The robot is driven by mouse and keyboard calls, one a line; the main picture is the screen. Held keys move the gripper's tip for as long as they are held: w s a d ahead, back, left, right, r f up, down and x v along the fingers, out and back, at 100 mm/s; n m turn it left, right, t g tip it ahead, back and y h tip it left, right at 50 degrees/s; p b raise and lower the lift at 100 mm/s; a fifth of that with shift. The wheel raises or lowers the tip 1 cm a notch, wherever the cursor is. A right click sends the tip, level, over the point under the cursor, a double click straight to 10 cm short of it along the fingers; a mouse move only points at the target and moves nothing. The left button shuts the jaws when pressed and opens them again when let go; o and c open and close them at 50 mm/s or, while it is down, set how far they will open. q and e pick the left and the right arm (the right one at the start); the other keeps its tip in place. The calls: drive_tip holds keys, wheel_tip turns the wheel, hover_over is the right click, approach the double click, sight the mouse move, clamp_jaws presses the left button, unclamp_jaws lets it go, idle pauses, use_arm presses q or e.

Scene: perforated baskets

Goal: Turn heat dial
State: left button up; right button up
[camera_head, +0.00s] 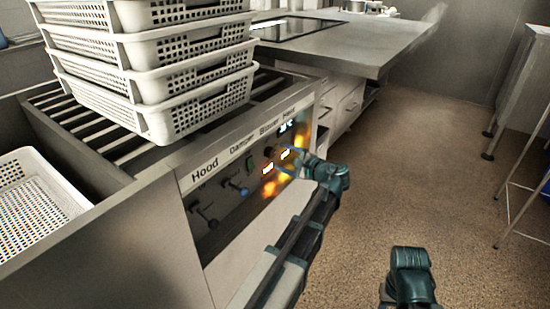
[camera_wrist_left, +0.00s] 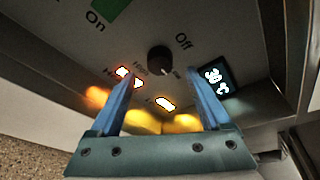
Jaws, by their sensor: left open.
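The heat dial (camera_wrist_left: 159,60) is a small dark round knob on the dark control panel, with a white digital readout (camera_wrist_left: 216,78) showing 30 °C to its right in the left wrist view. My left gripper (camera_wrist_left: 163,80) is open and empty. Its two blue fingers point at the panel, one on each side of the dial's line, with the dial beyond the tips; contact cannot be told. In the head view the left gripper (camera_head: 298,158) is at the right end of the panel, under the Heat label. My right arm's teal end shows at the bottom, fingers not distinct.
Stacked white perforated baskets (camera_head: 150,50) stand on the roller top (camera_head: 115,150) above the panel. Another basket (camera_head: 30,205) is at the left.

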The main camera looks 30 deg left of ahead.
sight(273, 154)
use_arm(q)
drive_tip(key=shift+b+x, duration=0.35)
drive_tip(key=shift+x, duration=1.95)
drive_tip(key=shift+f, duration=0.1)
clamp_jaws()
